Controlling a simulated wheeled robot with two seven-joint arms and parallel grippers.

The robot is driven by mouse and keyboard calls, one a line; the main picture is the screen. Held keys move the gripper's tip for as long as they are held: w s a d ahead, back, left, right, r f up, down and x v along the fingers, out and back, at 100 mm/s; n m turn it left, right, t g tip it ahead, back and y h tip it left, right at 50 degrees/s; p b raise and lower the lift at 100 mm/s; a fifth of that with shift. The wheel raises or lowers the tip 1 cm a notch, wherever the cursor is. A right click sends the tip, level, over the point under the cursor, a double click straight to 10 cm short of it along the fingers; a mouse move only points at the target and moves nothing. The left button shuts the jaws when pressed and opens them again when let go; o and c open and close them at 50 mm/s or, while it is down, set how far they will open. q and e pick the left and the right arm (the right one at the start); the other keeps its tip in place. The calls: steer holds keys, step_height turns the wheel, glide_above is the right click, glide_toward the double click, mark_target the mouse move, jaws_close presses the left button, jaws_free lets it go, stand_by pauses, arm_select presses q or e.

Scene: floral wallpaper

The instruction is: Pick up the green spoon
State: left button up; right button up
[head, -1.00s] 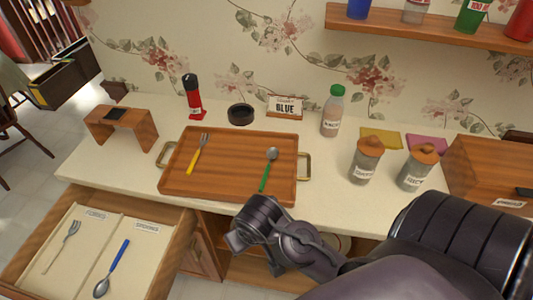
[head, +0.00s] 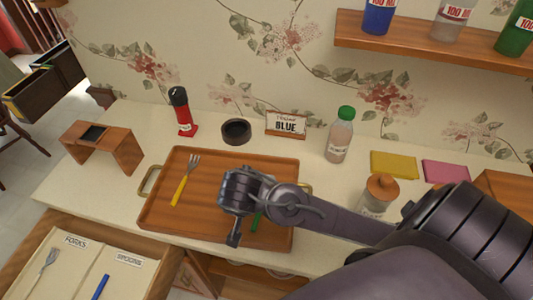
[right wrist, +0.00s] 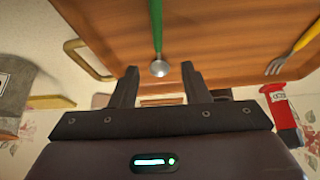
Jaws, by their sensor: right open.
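The green spoon lies on the wooden tray (head: 160,215). In the head view my right gripper (head: 235,240) is above the tray and hides most of the spoon; only a bit of green handle (head: 256,221) shows. In the right wrist view the spoon's green handle (right wrist: 156,28) runs to the top edge and its grey bowl (right wrist: 160,68) appears between the two fingertips. My right gripper (right wrist: 159,76) is open, with nothing held. My left gripper is not in view.
A yellow-handled fork (head: 182,184) lies on the tray's left. An open drawer (head: 75,262) holds a fork and a blue-handled spoon.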

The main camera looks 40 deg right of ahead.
mark_target(255, 223)
steer(key=shift+w+d+f, duration=0.1)
steer(key=shift+d+f, duration=0.05)
steer(key=shift+d+f+p, duration=0.15)
steer(key=shift+f+p, duration=0.4)
steer(key=shift+f, duration=0.4)
steer(key=p+x, duration=0.1)
steer(key=x, duration=0.3)
steer(key=shift+d, duration=0.15)
steer(key=shift+w+d+f, duration=0.1)
steer(key=shift+w+f, duration=0.05)
steer(key=shift+f, duration=0.15)
steer(key=c, duration=0.7)
jaws_close()
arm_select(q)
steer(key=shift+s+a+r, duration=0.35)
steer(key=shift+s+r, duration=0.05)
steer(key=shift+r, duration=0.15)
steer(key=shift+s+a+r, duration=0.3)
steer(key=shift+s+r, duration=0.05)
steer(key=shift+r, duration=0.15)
